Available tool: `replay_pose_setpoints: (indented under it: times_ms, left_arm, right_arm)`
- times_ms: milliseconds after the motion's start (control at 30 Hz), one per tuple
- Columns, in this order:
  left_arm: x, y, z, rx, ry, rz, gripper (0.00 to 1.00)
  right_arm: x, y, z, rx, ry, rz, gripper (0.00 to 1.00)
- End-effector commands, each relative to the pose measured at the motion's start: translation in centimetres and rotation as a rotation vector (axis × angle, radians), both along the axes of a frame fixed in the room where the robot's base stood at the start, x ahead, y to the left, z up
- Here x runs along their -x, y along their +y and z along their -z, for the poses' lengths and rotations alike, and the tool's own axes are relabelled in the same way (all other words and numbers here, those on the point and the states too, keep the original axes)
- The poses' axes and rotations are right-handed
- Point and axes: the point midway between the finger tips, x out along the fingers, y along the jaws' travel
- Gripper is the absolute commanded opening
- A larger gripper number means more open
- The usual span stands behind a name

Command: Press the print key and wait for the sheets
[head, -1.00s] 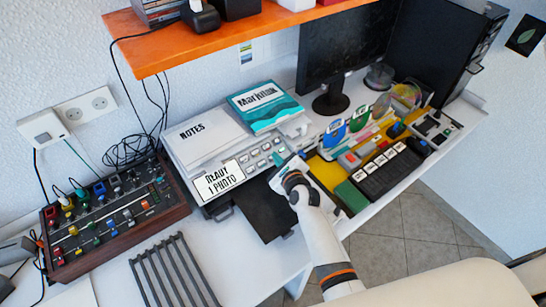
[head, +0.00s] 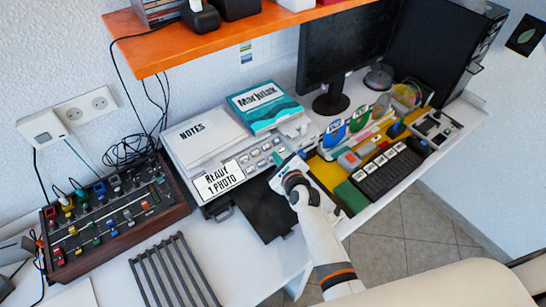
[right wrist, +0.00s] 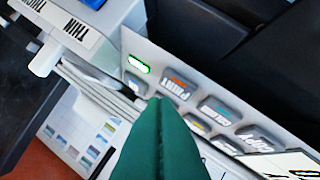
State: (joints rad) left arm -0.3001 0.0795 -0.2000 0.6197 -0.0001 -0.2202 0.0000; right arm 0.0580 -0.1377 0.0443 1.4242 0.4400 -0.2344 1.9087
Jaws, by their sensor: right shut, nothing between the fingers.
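The printer (head: 205,205) stands on the white desk, its front label reading "READY 1 PHOTO" (head: 219,181). Its key panel (head: 262,155) has rows of grey keys. In the right wrist view the print key (right wrist: 180,83) has orange and white lettering, and a small green light (right wrist: 138,65) glows beside it. My right gripper (head: 284,165) is over the right end of the panel. Its green fingers (right wrist: 158,103) are shut and empty, with the tips just beside the print key; contact cannot be told. The black output tray (head: 262,208) shows no sheet on its visible part. My left gripper is out of view.
A notes pad (head: 205,138) and a teal book (head: 264,108) lie on top of the printer. A mixer (head: 112,222) stands left, a monitor (head: 345,45) behind, and a stationery organiser (head: 380,172) right. An orange shelf (head: 215,38) hangs above. A black rack (head: 175,272) lies in front.

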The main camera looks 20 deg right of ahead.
Motion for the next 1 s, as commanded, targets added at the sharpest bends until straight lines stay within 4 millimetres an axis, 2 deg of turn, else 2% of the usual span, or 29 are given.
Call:
replay_pose_setpoints:
  times_ms: [233,1000]
  left_arm:
    - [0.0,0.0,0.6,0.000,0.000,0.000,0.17]
    - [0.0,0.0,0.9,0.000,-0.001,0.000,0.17]
  right_arm:
    - [-0.4,0.1,0.7,-0.002,0.000,0.001,0.00]
    - [-0.6,0.2,1.1,-0.001,0.000,0.000,0.00]
